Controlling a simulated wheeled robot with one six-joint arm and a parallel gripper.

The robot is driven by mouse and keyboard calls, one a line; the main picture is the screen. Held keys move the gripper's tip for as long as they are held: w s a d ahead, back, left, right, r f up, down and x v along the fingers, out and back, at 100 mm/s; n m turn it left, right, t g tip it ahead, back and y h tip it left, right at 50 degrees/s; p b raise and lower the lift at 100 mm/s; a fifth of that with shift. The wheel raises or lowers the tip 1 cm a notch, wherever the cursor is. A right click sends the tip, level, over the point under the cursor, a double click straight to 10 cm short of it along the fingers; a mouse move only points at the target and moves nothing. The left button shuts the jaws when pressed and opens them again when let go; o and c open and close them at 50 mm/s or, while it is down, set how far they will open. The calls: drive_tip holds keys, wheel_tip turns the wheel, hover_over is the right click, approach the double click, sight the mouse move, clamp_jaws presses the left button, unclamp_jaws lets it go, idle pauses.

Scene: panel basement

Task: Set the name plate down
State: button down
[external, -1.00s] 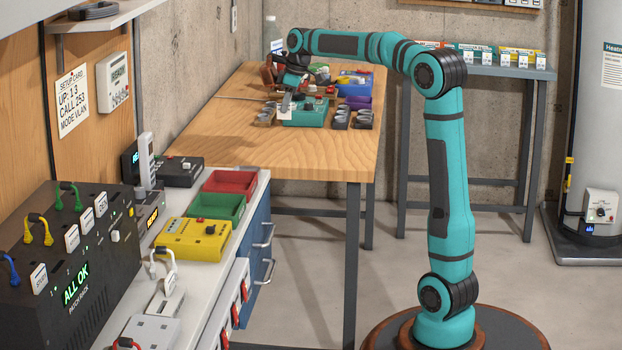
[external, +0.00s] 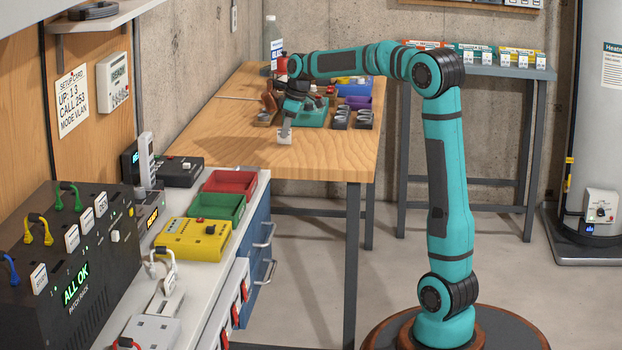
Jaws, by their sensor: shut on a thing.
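The name plate (external: 284,137) is a small white plate with a dark mark, in the external view. It is at the tip of my gripper (external: 286,129), at the near part of the wooden table (external: 225,143). My gripper points down and is shut on the plate. The plate is at or just above the tabletop; I cannot tell whether it touches. The fingers are small here and partly hidden by the wrist.
The table's front left is clear.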

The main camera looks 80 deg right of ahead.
drive_tip(key=shift+f, duration=0.1)
drive_tip(key=c, duration=1.6)
unclamp_jaws()
drive_tip(key=v, duration=1.2)
